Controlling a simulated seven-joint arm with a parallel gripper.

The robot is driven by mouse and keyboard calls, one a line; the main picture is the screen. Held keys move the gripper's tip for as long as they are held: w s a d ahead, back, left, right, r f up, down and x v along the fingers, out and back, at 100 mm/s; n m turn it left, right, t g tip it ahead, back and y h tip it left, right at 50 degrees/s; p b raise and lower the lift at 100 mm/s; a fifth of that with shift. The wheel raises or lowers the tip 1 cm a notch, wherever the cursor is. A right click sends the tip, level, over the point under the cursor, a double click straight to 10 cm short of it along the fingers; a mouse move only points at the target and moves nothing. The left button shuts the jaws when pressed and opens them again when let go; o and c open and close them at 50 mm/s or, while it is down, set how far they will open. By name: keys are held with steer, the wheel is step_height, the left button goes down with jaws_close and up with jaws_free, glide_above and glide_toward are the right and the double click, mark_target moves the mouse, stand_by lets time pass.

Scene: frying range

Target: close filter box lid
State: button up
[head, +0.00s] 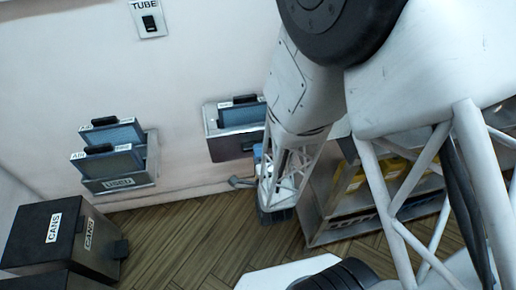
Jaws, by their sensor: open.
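A grey metal wall box (228,148) holds a blue panel with a black handle (239,106), which stands up above its rim. A second grey wall box (120,183), labelled "USED", holds two blue filters (108,163) with black handles. I cannot tell which one is the task's filter box, and no lid is clearly visible. My arm comes down from the top right.
A black bin (62,235) labelled "CANS" stands at lower left. A metal shelf unit (318,205) with yellow items stands at right, partly behind my arm. A "TUBE" plate (150,22) is on the wall. The wooden floor (185,235) between bin and shelf is clear.

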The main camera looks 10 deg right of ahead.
steer(key=shift+w+r, duration=0.1)
steer(key=shift+w, duration=1)
jaws_close()
